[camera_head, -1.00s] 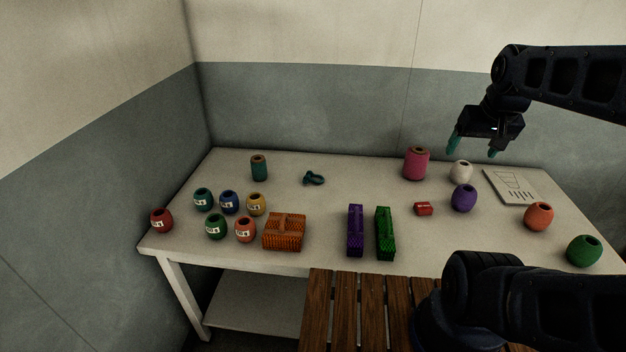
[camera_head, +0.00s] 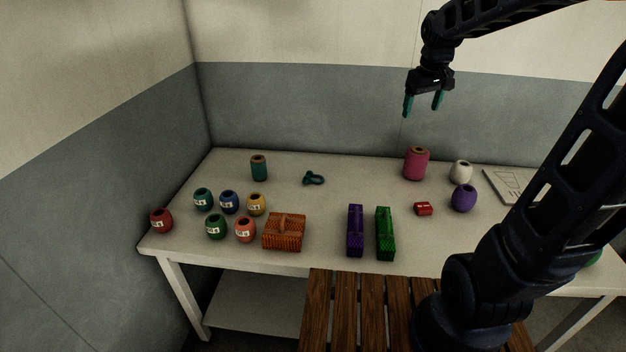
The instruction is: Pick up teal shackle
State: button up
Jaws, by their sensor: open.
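The teal shackle (camera_head: 313,179) lies flat on the white table (camera_head: 310,205), toward the back and left of the middle. My gripper (camera_head: 423,107) is open and empty, with its teal fingertips pointing down. It hangs in the air above the back of the table, up and to the right of the shackle, well apart from it.
A teal spool (camera_head: 259,168) stands left of the shackle and a pink spool (camera_head: 416,164) stands to its right. An orange basket (camera_head: 284,232), purple block (camera_head: 355,230) and green block (camera_head: 385,233) stand in front. Several labelled floats are at left. The table around the shackle is clear.

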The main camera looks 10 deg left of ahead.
jog(key=w+a+f+n+g, duration=0.1)
jog(key=w+a+f+n, duration=0.3)
jog(key=w+a, duration=0.5)
jog(key=n+g+h, duration=0.1)
jog(key=n+g, duration=0.1)
jog(key=n, duration=0.4)
send_over(314, 176)
jog(key=f, duration=3.3)
jog(key=shift+s+a+f, duration=0.15)
jog(key=shift+a+f, duration=0.1)
jog(key=shift+a, duration=0.05)
jog(key=shift+w+d+f, duration=0.15)
jog(key=shift+f, duration=1.15)
jog(key=shift+w+d+f, duration=0.1)
jog(key=shift+d+f, duration=0.05)
jog(key=shift+f, duration=1.1)
jog(key=c, duration=1.2)
jog(key=shift+c, duration=0.7)
jog(key=shift+r, duration=0.2)
